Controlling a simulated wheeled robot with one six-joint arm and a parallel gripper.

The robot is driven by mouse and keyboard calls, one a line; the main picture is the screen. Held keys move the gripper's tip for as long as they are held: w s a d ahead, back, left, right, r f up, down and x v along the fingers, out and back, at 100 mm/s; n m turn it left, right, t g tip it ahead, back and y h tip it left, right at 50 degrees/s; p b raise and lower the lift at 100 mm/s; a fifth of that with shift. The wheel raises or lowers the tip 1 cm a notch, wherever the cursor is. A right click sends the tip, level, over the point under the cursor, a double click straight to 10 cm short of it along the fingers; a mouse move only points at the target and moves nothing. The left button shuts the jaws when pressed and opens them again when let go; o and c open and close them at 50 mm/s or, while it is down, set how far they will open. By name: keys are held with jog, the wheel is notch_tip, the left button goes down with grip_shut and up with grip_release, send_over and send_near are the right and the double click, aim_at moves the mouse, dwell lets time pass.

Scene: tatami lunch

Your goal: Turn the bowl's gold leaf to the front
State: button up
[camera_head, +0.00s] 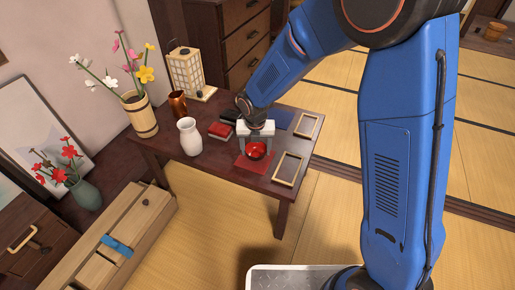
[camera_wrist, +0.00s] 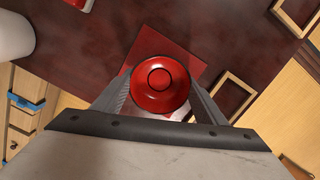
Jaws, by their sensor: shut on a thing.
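A glossy red bowl (camera_head: 257,151) is between the fingers of my gripper (camera_head: 256,147), over a square red mat (camera_head: 252,168) on the dark low table. In the wrist view the bowl (camera_wrist: 160,68) shows from above as a round red form with a raised ring at its middle. My gripper's fingers (camera_wrist: 160,92) press on its left and right sides. The mat (camera_wrist: 192,60) lies under it, turned at an angle. I cannot tell whether the bowl touches the mat. No gold leaf can be made out in either view.
A white vase (camera_head: 190,137), a copper jug (camera_head: 178,104) and a red box (camera_head: 221,130) stand left of the bowl. Two empty wooden frames (camera_head: 287,169) (camera_head: 308,125) lie to its right. A flower bucket (camera_head: 141,116) and a lantern (camera_head: 188,73) stand at the back left.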

jog(key=shift+f, duration=0.25)
dwell(0.5)
jog(key=o, duration=1.3)
jog(key=shift+c, duration=0.2)
jog(key=shift+r, duration=0.1)
jog(key=shift+r, duration=2.4)
